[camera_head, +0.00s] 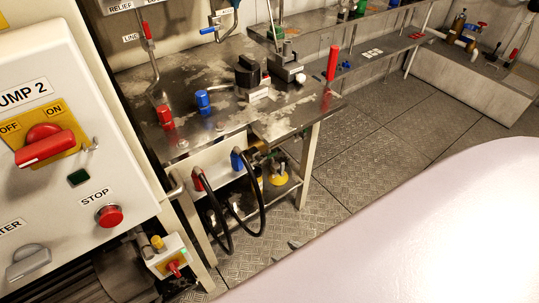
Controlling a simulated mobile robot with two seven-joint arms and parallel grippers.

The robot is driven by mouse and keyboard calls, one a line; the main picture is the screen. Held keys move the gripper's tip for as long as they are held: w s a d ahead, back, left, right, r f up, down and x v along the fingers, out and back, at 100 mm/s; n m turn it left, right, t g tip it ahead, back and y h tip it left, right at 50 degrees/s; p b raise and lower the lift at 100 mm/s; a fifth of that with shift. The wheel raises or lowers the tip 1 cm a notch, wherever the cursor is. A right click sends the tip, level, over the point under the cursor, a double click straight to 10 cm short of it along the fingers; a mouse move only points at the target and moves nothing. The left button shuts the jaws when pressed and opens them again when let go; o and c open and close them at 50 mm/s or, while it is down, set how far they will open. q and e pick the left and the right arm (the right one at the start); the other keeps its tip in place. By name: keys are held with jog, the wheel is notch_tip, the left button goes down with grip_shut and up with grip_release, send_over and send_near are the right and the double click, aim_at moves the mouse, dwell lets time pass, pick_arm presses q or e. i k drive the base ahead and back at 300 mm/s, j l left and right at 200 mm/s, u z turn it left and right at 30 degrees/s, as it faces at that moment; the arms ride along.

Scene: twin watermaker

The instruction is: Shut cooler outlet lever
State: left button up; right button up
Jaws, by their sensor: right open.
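No label reading cooler outlet shows, so I cannot tell which handle is the cooler outlet lever. A red upright lever (333,63) stands at the right edge of the metal bench. A red-handled lever (148,33) and a blue-handled lever (208,30) sit on the wall panel above the bench. At the far right are brass valves (458,24) and another red handle (514,54). Only small dark tips of what looks like my right gripper (293,244) show at the edge of my large pale part, touching none of these handles. My left gripper is out of view.
The metal bench (220,72) carries red and blue fittings and a black knob. Black hoses (264,205) loop down in front of it. A white PUMP 2 cabinet (88,150) fills the left. Chequered floor (375,160) is clear right of the bench.

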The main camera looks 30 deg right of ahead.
aim_at(303, 136)
jog(key=z, duration=1.3)
